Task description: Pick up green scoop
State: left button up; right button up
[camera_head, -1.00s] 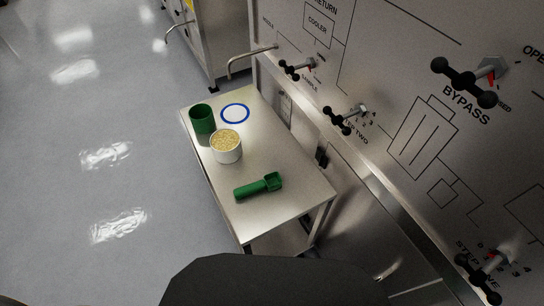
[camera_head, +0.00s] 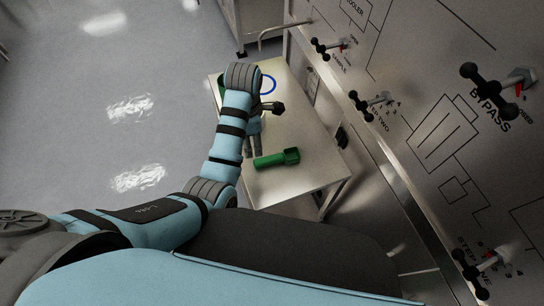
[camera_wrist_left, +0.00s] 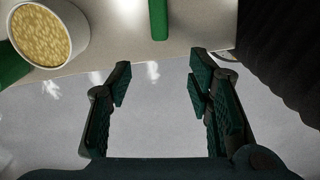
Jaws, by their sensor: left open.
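The green scoop (camera_head: 277,159) lies on the metal table, handle to the left and cup end to the right. My left gripper (camera_head: 255,148) is above the table just behind the scoop handle, partly hidden by my arm. In the left wrist view its two fingers (camera_wrist_left: 160,80) are apart with nothing between them. A green bar, likely the scoop handle (camera_wrist_left: 158,18), shows beyond the fingertips at the top, apart from them. My right gripper is not in view.
The metal table (camera_head: 310,177) stands beside a panel with black valve handles (camera_head: 490,90). A blue-rimmed disc (camera_head: 268,85) lies at its far end. The left wrist view shows a white tub of yellow grains (camera_wrist_left: 45,35) and a green container (camera_wrist_left: 10,65).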

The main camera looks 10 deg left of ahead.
aim_at(255, 162)
pick_arm(q)
jog(key=shift+n, duration=0.3)
notch_tip(255, 162, down, 14)
jog(key=b, duration=0.3)
jog(key=shift+d+r+b, duration=0.1)
jog(key=shift+r+b, duration=0.15)
jog(key=shift+b, duration=0.1)
grip_shut()
